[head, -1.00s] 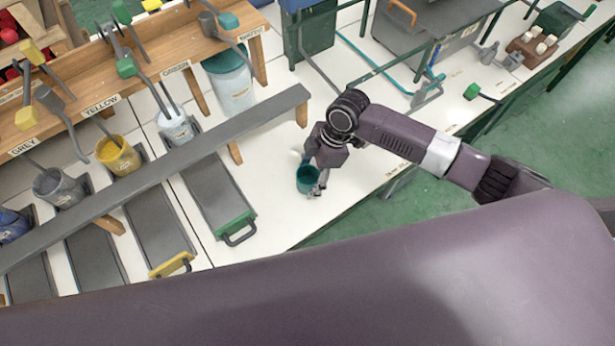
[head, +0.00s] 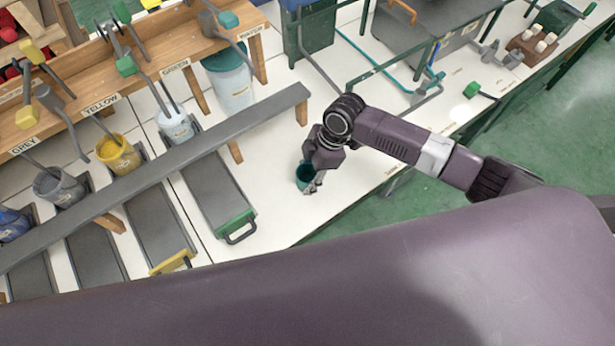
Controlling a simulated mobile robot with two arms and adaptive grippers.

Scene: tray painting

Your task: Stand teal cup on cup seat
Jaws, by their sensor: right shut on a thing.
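The teal cup (head: 304,176) is in the middle of the head view, over the white table top. My right gripper (head: 314,180) is shut on it. The gripper's body hides part of the cup. I cannot tell whether the cup touches the table or hangs a little above it. I cannot make out the cup seat; it may be hidden by the gripper or the arm. My left gripper is not in view.
A grey rail (head: 190,160) runs slantwise left of the cup, with a green-handled slide (head: 215,190) beside it. A large water bucket (head: 232,85) stands further back. White table (head: 270,200) around the cup is bare.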

